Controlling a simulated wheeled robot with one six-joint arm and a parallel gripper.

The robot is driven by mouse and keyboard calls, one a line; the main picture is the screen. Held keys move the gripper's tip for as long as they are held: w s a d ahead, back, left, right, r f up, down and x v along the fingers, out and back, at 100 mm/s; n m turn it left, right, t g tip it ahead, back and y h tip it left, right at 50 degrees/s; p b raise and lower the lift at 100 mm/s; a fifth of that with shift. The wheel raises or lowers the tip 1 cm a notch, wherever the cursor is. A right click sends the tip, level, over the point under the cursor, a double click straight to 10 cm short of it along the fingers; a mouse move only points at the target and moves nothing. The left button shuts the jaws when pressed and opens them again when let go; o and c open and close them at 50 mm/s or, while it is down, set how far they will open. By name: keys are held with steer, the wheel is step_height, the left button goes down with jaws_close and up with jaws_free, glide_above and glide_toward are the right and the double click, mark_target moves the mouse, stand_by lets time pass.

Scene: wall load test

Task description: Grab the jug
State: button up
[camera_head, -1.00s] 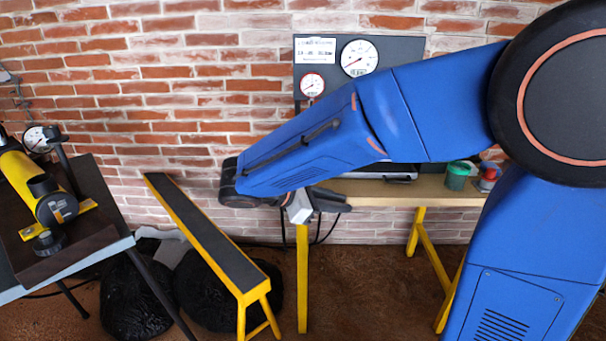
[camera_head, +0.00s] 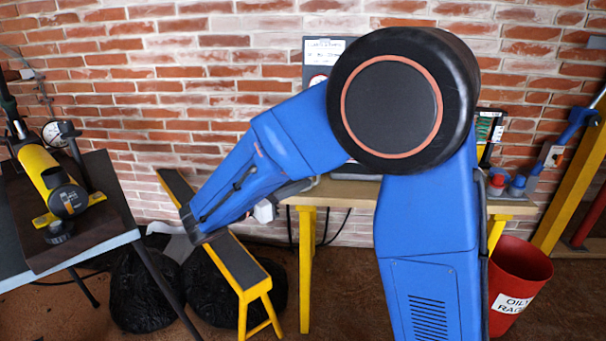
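I cannot make out a jug for certain in the head view. Small containers with a red top (camera_head: 496,184) and a blue top (camera_head: 517,186) stand at the right end of the workbench (camera_head: 515,207), but I cannot tell whether either is a jug. My blue arm covers much of the bench. My gripper (camera_head: 268,208) shows only in part as pale and grey pieces behind the forearm, in front of the bench's left end. Its fingers are not clear, and I see nothing held.
A yellow-legged bench (camera_head: 236,262) stands below my forearm, with black bags (camera_head: 140,295) behind. A dark table (camera_head: 95,215) with a yellow cylinder device (camera_head: 45,180) is at left. A red bin (camera_head: 518,275) stands at right, near a yellow frame (camera_head: 572,215).

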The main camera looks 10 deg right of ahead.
steer(key=x, duration=0.6)
steer(key=shift+w+d, duration=0.1)
steer(key=shift+d, duration=0.15)
steer(key=shift+f+x, duration=0.15)
steer(key=shift+x, duration=1.15)
steer(key=shift+f+x, duration=0.15)
steer(key=shift+x, duration=1.2)
steer(key=shift+w+a, duration=0.15)
steer(key=shift+c, duration=0.5)
jaws_close()
